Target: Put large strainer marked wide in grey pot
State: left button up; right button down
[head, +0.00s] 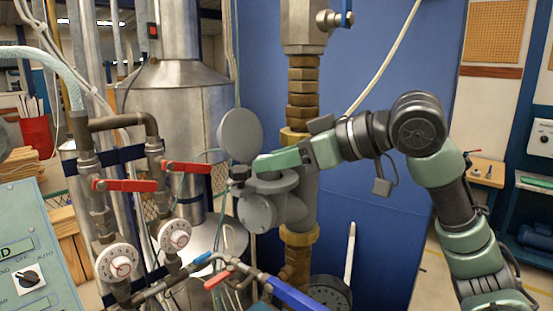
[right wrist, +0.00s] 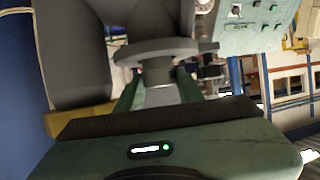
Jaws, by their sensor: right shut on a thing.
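The grey pot (head: 284,207) is a round flanged grey body on the side of the brass-jointed pipe. My right gripper (head: 268,161) comes in from the right just above its rim. In the right wrist view, the green fingers are shut on a pale grey piece (right wrist: 161,96), with a darker stem between it and the pot's flange (right wrist: 165,50). This piece appears to be the top of the strainer. No "wide" marking can be read. The stem meets or overlaps the flange, and how deep it sits is hidden. My left gripper is not in view.
A grey round disc (head: 240,134) stands upright beside the pot. Valves with red levers (head: 186,167) and white dials (head: 117,262) stand at the left. A blue-handled valve (head: 297,294) lies below the pot. A blue panel (head: 375,215) stands behind.

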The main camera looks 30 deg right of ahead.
jog(key=shift+f, duration=0.35)
jog(key=c, duration=0.8)
grip_release()
jog(key=shift+c, duration=0.2)
jog(key=shift+s+d+r+b, duration=0.1)
jog(key=shift+s+d+b, duration=0.1)
jog(key=shift+b, duration=0.2)
jog(key=b+v, duration=0.2)
jog(key=v, duration=0.5)
jog(key=shift+s, duration=0.2)
